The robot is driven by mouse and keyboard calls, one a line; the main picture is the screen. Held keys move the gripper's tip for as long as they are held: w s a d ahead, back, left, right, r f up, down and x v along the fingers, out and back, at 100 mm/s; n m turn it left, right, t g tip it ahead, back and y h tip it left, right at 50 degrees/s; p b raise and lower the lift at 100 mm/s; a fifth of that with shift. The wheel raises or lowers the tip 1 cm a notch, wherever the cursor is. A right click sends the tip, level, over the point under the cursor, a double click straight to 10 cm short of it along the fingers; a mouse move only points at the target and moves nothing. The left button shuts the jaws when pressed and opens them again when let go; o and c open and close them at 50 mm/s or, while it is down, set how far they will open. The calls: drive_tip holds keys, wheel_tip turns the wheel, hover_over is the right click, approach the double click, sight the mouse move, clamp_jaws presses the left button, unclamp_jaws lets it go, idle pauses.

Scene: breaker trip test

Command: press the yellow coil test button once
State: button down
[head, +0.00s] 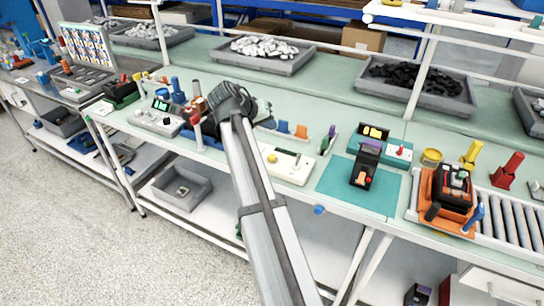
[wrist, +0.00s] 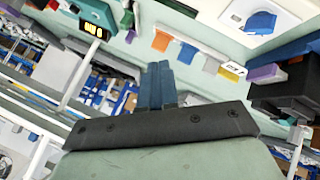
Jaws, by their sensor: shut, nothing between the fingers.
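A yellow round button (head: 272,158) sits on a white panel (head: 291,168) near the front edge of the bench in the head view, to the right of my arm. I take it for the coil test button, but no label is readable. I cannot make it out in the wrist view. My gripper (wrist: 157,85) shows in the wrist view with its two blue-grey fingers together and nothing between them. In the head view my arm reaches up past the left side of the panel, and the fingertips are hard to tell from the clutter there.
A grey control box (head: 157,120) stands left of my arm. Orange (head: 301,131) and blue pieces stand behind the panel. A teal mat (head: 335,190) with a black-and-red device (head: 366,165) lies to the right. Grey bins (head: 262,56) of parts line the back.

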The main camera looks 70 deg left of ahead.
sight(270, 157)
drive_tip(key=shift+f, duration=0.15)
drive_tip(key=shift+f, duration=4.3)
drive_tip(key=shift+f, duration=0.95)
drive_tip(key=shift+r, duration=0.95)
drive_tip(key=shift+r, duration=0.15)
drive_tip(key=shift+r, duration=2.35)
